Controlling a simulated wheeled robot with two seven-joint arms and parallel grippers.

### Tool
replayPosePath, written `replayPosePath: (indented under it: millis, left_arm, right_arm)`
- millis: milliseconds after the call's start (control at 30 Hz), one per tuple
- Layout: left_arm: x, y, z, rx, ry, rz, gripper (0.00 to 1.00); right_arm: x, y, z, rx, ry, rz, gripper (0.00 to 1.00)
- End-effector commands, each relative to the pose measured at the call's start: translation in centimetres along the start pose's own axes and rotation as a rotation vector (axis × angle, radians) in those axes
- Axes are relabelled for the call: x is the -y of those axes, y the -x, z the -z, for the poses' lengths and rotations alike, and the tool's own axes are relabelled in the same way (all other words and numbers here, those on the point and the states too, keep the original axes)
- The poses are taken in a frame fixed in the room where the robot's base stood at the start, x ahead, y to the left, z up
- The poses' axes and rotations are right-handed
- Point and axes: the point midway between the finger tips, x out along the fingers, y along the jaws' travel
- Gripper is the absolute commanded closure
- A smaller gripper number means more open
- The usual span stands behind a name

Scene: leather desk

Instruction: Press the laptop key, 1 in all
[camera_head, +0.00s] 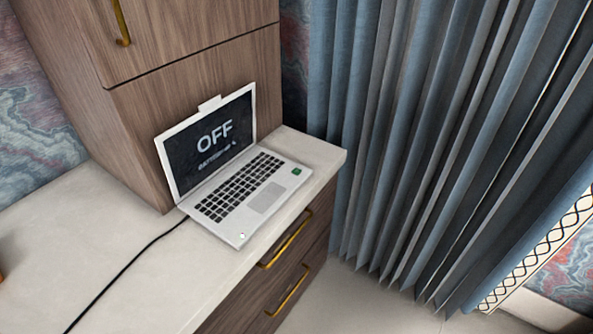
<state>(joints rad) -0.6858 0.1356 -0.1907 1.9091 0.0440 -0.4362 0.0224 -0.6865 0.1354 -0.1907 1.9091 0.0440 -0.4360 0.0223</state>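An open white laptop (224,214) stands on the light desk top close to the front edge. Its dark screen (208,141) reads "OFF" with a smaller line of text below that I cannot read fully. The black keyboard (240,187) faces the front right, with a touchpad in front of it. A small green key (296,171) sits at the right end of the laptop's base. Neither of my grippers shows in the head view.
A wooden cabinet (80,110) rises behind the laptop. Drawers with brass handles (285,240) lie below the edge. Blue curtains (430,130) hang at right.

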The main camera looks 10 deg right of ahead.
Motion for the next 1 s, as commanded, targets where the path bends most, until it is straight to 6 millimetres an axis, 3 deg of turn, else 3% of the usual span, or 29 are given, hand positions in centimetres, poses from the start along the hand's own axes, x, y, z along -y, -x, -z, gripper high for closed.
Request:
replayPosePath:
  millis: [33, 300, 400, 1000]
  left_arm:
    - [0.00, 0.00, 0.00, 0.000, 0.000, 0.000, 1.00]
    - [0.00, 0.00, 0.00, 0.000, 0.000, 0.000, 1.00]
    - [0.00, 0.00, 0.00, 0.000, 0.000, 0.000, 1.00]
    - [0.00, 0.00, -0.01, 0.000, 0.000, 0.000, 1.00]
  right_arm:
    - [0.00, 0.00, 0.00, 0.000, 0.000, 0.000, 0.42]
    - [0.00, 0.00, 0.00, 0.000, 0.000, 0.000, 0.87]
    - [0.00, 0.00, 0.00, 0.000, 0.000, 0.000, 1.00]
    - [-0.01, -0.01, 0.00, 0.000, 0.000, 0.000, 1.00]
